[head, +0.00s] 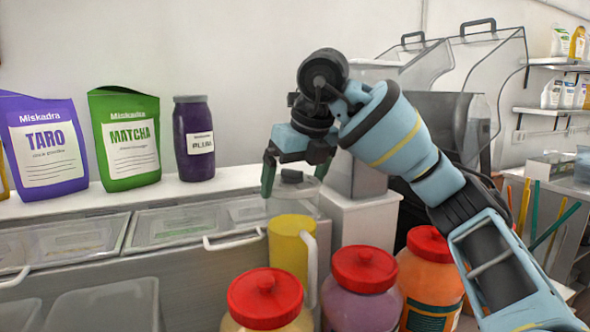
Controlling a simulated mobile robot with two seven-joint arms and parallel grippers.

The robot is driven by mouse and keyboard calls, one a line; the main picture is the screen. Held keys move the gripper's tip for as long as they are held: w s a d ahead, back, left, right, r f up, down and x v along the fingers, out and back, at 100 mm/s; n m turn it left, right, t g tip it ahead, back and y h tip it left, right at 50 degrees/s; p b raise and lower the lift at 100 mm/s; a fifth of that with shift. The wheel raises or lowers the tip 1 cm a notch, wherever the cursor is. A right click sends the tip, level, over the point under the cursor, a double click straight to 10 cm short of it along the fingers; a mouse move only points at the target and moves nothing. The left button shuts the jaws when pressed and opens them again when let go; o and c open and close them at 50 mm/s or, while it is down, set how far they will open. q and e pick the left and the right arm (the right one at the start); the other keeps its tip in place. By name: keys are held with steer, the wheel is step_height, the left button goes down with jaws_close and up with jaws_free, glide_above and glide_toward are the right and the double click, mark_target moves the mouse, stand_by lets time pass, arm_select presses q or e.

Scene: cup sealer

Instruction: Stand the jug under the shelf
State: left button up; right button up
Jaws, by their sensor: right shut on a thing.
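The jug (290,246) has a clear upper part, yellow lower part, pale handle on its right and dark knob on top. It looks upright, in front of the lidded counter bins. My right gripper (292,182) reaches down from above with its fingers on either side of the jug's top and is shut on it. The exact contact and the jug's base are hidden. A white ledge (225,183) runs behind the bins. Wall shelves (552,112) hang at the far right. I cannot tell which one is the task's shelf. My left gripper is out of view.
Red-lidded jars (364,270) stand close in front of the jug and to its right. A taro pouch (45,145), matcha pouch (127,140) and dark purple jar (194,140) stand on the ledge. A machine on a white base (360,215) stands just right of the jug.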

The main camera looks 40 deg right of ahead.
steer(key=shift+f, duration=1)
steer(key=o, duration=1.7)
steer(key=shift+f, duration=0.15)
steer(key=v, duration=1.2)
